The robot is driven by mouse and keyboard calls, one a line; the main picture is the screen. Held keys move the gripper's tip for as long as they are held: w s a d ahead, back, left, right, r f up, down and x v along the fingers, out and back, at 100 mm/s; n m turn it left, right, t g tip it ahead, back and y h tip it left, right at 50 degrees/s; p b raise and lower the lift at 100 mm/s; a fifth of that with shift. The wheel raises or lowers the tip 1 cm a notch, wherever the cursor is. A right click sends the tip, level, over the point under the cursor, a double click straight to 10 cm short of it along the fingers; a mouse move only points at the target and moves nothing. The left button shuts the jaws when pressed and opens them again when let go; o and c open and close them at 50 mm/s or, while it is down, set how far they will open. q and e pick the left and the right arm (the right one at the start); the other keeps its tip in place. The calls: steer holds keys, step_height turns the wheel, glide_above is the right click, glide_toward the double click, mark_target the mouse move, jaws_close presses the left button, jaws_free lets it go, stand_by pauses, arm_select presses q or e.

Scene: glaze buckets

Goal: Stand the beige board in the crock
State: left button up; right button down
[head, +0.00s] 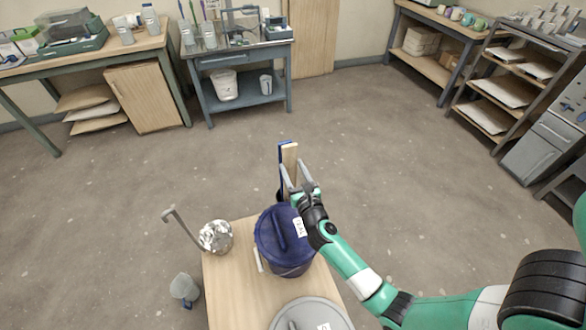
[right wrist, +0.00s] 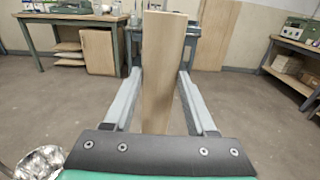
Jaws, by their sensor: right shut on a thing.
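The beige board (head: 290,158) stands roughly upright in my right gripper (head: 298,180), which is shut on it beyond the dark blue bucket. In the right wrist view the board (right wrist: 165,70) rises between the two grey fingers (right wrist: 160,100). A narrow blue piece (head: 282,165) shows beside and behind the board in the head view; what it belongs to is unclear. I cannot surely pick out the crock. The board's lower end is hidden. My left gripper is not in view.
On the small wooden worktable (head: 232,300), the dark blue lidded bucket (head: 278,245) stands close to my right gripper and forearm. A grey round lid (head: 300,315) lies in front. The floor beyond is clear; benches and shelves line the walls.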

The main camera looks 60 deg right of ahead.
steer(key=shift+c, duration=0.6)
jaws_free()
steer(key=shift+f, duration=0.1)
steer(key=shift+c, duration=0.4)
stand_by(0.3)
